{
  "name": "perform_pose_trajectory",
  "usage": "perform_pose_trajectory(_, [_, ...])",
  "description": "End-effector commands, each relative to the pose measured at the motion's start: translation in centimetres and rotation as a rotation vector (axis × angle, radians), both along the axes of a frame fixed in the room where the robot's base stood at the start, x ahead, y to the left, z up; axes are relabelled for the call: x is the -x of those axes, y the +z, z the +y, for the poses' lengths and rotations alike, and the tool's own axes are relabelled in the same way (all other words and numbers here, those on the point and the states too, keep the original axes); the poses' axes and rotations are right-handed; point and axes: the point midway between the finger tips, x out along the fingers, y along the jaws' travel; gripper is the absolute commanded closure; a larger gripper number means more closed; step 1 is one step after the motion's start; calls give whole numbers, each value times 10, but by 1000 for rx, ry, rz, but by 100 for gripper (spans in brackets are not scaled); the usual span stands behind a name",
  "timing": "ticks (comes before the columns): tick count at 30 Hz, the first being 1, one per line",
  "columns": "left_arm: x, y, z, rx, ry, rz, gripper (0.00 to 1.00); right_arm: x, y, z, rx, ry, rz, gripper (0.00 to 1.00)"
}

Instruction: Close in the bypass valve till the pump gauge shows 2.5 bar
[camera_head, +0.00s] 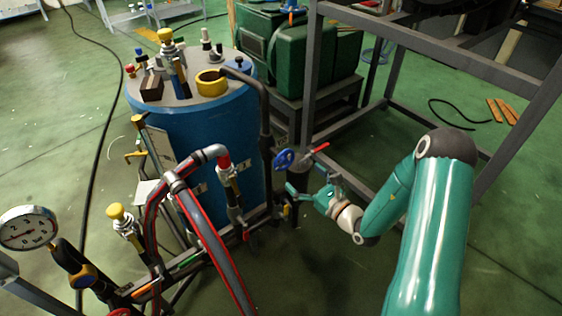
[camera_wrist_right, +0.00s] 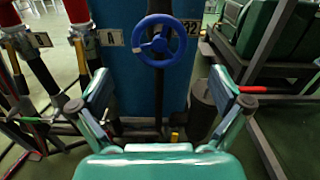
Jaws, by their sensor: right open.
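A blue handwheel (camera_head: 284,160) stands upright beside the blue tank, on the near side of the grey frame. My right gripper (camera_head: 308,182) is open and empty, just below and to the right of this wheel. In the right wrist view the handwheel (camera_wrist_right: 158,43) is ahead, centred above the gap between my two spread fingers (camera_wrist_right: 161,88), which do not touch it. Which valve is the bypass is not labelled legibly. A round white pressure gauge (camera_head: 27,229) marked in bar is at the far left; its needle is too small to read surely. My left gripper is out of view.
The blue tank (camera_head: 205,135) with valves on its lid is behind the wheel. A red lever (camera_head: 318,149) sits close right of it. Red-striped hoses (camera_head: 200,220) and pipes fill the front left. A grey steel frame (camera_head: 311,80) rises behind; green floor is open at right.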

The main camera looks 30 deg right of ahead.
Motion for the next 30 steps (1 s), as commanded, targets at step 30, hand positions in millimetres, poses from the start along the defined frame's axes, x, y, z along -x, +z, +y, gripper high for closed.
perform_pose_trajectory(30, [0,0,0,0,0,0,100,-85,0,7,-1,0,1,23])
